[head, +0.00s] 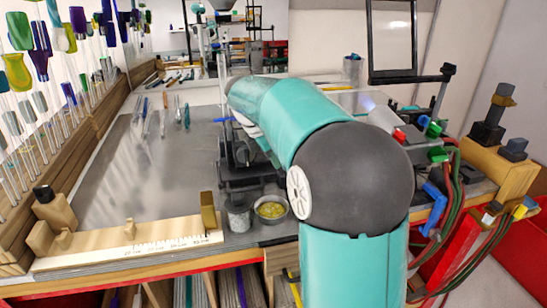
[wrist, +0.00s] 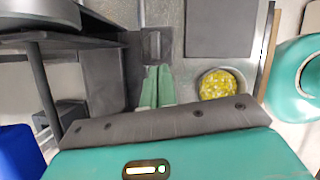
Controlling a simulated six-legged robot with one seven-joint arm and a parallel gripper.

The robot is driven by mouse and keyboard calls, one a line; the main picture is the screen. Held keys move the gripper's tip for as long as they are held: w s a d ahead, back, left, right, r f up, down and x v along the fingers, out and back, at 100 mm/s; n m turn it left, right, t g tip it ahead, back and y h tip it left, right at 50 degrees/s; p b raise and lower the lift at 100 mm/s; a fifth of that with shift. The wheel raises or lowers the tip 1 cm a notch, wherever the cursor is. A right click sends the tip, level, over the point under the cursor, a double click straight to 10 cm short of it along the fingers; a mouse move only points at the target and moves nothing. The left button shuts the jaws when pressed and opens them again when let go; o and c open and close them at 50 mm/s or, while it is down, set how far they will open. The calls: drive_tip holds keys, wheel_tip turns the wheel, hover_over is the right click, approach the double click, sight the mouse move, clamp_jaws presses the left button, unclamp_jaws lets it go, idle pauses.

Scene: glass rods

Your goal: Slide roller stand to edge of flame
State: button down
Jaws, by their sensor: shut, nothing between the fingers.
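The roller stand (head: 236,178) is a dark metal frame on the grey bench in the head view, left of my arm and partly hidden by it. In the wrist view, dark metal parts that look like the stand (wrist: 100,75) fill the upper left. My gripper (wrist: 156,68) shows there as two pale green fingers, close together and empty. Their tips are at a small dark block beside these parts; I cannot tell whether they touch. In the head view my arm hides the gripper. A faint bluish flame (head: 369,102) glows right of my arm, by the burner fittings.
A bowl of yellow pieces (head: 271,209) and a small grey cup (head: 238,218) stand before the stand. A wooden ruler jig (head: 135,240) lies along the front edge. Hoses and coloured valves (head: 433,130) crowd the right. The bench's left middle (head: 110,190) is largely clear.

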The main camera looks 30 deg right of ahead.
drive_tip(key=s+d, duration=0.3)
drive_tip(key=d, duration=0.7)
drive_tip(key=shift+d, duration=0.4)
drive_tip(key=shift+r, duration=0.1)
drive_tip(key=v, duration=1.3)
drive_tip(key=shift+r, duration=0.35)
idle(1.0)
